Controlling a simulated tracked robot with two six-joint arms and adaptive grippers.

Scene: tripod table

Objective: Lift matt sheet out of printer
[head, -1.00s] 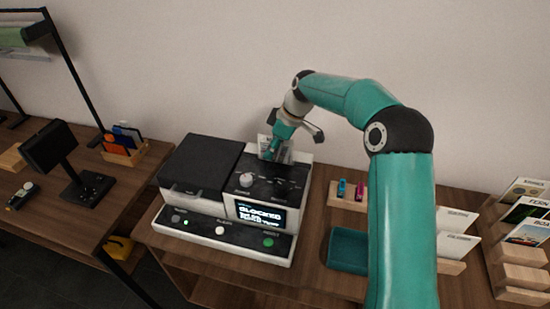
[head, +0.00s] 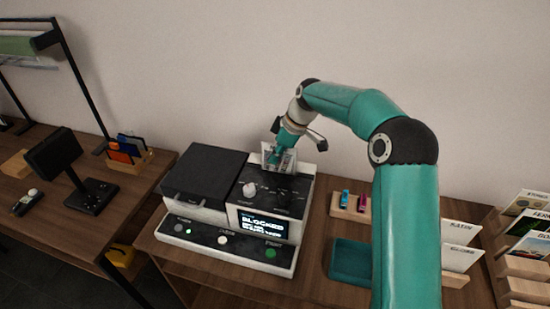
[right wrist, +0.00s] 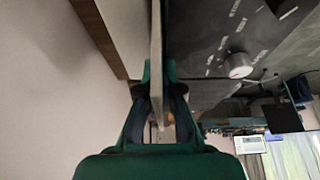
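The printer (head: 207,175) is a black and white machine on the wooden desk, and its small screen (head: 264,226) reads "BLOCKED". A pale sheet (head: 267,155) stands upright at the back of the printer's right part. Any print that names it as matt is too small to read. My right gripper (head: 277,153) is at this sheet, pointing down. In the right wrist view the sheet (right wrist: 157,45) is seen edge-on between the two fingers (right wrist: 158,85), which are close together on both its sides. The sheet's lower end is hidden. My left gripper is out of view.
A teal tray (head: 350,260) and a wooden holder (head: 347,206) with two small coloured items stand right of the printer. Further right are card racks (head: 525,260). A dark stand (head: 80,175) and a card box (head: 128,158) are on the left table. The wall is close behind.

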